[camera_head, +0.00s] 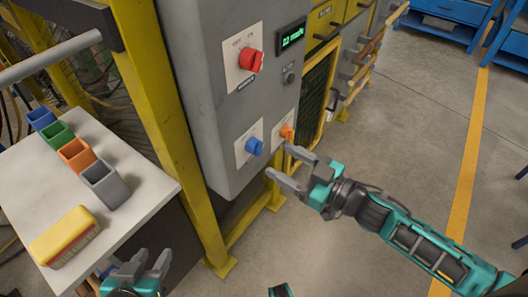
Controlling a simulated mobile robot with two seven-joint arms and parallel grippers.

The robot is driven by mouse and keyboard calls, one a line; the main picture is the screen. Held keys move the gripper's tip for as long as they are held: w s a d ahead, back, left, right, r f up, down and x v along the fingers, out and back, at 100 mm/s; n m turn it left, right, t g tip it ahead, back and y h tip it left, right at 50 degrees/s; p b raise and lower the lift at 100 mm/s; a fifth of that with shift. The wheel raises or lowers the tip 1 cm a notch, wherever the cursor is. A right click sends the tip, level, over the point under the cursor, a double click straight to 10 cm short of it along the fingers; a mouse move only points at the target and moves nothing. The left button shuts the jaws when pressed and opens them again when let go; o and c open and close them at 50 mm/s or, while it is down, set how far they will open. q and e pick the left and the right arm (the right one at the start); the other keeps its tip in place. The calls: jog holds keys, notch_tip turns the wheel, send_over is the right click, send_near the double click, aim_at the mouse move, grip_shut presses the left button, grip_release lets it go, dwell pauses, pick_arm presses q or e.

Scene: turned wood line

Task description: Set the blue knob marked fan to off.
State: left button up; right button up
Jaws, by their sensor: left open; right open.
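The blue knob (254,146) sits on a white plate low on the front of the grey control cabinet (205,90). The lettering on its plate is too small to read, and I cannot tell its setting. My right gripper (280,163) is open and empty, just below and to the right of the blue knob, with its fingers pointing at the cabinet. It looks apart from the knob. My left gripper (151,260) is open and empty at the bottom left, beside the white table and well away from the cabinet.
An orange knob (287,132) is close to my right gripper's upper finger. A red knob (251,60), a green display (292,36) and a dark round control (289,76) are higher up.

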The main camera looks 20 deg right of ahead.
aim_at(256, 147)
jog(key=x, duration=0.6)
jog(key=shift+b, duration=0.35)
jog(key=shift+c, duration=0.3)
jog(key=c, duration=1)
